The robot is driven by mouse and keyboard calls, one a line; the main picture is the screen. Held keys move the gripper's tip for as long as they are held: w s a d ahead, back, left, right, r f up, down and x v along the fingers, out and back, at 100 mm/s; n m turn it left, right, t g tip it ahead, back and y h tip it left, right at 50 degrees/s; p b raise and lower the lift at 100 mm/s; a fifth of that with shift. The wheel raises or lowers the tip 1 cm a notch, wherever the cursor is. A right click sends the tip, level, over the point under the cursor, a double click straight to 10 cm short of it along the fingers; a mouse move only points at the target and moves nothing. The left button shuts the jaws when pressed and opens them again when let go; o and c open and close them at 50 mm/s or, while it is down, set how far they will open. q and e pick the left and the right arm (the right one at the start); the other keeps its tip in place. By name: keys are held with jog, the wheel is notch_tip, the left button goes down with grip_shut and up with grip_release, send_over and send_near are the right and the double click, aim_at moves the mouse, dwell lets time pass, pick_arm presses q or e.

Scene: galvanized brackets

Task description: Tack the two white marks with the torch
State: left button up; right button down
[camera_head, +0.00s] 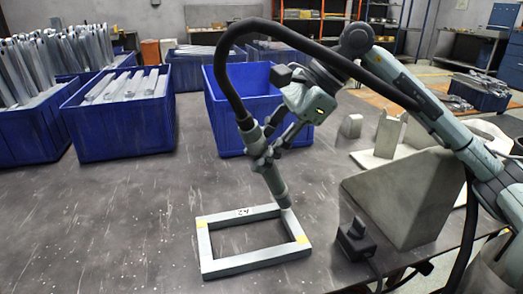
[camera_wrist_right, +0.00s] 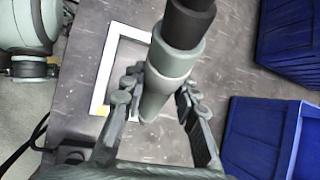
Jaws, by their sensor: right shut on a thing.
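My right gripper (camera_head: 263,160) is shut on the grey torch (camera_head: 276,186), whose black hose arches up and back over my arm. The torch points down, and its tip is at the back right corner of the pale metal frame (camera_head: 255,262); I cannot tell if it touches. The rectangular frame lies flat on the table. It has a yellow patch (camera_head: 201,223) on the left bar, another (camera_head: 303,240) on the right and dark writing on the back bar. No white marks stand out. In the wrist view the torch (camera_wrist_right: 165,72) partly covers the frame (camera_wrist_right: 104,75).
Blue bins (camera_head: 120,125) with metal profiles stand at the back left. An empty-looking blue bin (camera_head: 228,130) stands behind the frame. A large grey bracket (camera_head: 405,195) and a small dark block (camera_head: 354,240) are to the right. The table (camera_head: 110,225) is clear left of the frame.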

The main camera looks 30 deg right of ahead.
jog(key=shift+f+b, duration=0.5)
dwell(2.4)
jog(key=shift+r, duration=0.15)
notch_tip(320, 180, up, 6)
jog(key=p, duration=0.4)
dwell(1.2)
